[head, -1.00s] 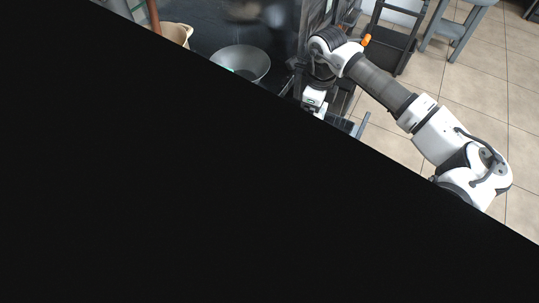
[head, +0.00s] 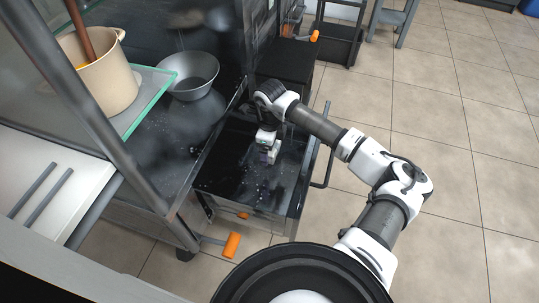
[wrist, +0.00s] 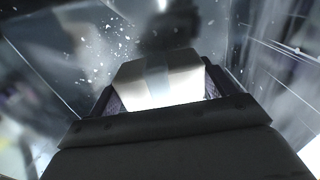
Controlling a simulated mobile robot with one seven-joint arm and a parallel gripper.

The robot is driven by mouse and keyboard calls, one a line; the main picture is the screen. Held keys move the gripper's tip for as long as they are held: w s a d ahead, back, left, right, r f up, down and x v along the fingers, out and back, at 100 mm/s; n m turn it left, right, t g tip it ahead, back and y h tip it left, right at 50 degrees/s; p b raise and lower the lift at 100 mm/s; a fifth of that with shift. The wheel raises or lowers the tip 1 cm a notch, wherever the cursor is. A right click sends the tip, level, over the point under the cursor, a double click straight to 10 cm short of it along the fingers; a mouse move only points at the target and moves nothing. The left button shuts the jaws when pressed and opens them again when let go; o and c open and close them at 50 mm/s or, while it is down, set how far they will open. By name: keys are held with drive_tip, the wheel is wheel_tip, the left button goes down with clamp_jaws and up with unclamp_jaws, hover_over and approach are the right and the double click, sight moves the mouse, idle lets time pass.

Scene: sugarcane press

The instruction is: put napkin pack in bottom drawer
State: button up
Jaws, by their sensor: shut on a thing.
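An open dark drawer (head: 222,177) extends from the steel unit, with its bar handle (head: 327,160) on the right. My gripper (head: 270,156) points down inside the drawer's outline; its exact height above the drawer floor is hard to tell. In the wrist view, my gripper (wrist: 158,103) is shut on the napkin pack (wrist: 160,75), a pale block with a greyish band between the fingers. The pack is small and partly hidden by the gripper in the head view. Speckled, shiny drawer surfaces surround it in the wrist view.
A metal bowl (head: 189,75) sits on the dark counter left of the drawer. A beige pot (head: 100,80) stands on a glass shelf (head: 150,98). An orange-ended handle (head: 231,245) juts out below the drawer. Tiled floor (head: 450,150) is clear on the right.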

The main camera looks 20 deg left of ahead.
drive_tip(key=shift+f+b, duration=0.55)
drive_tip(key=shift+f, duration=1.45)
drive_tip(key=shift+f, duration=0.2)
drive_tip(key=o, duration=0.9)
drive_tip(key=shift+r, duration=0.1)
wheel_tip(320, 180, up, 12)
drive_tip(key=p, duration=0.4)
drive_tip(key=shift+r, duration=0.15)
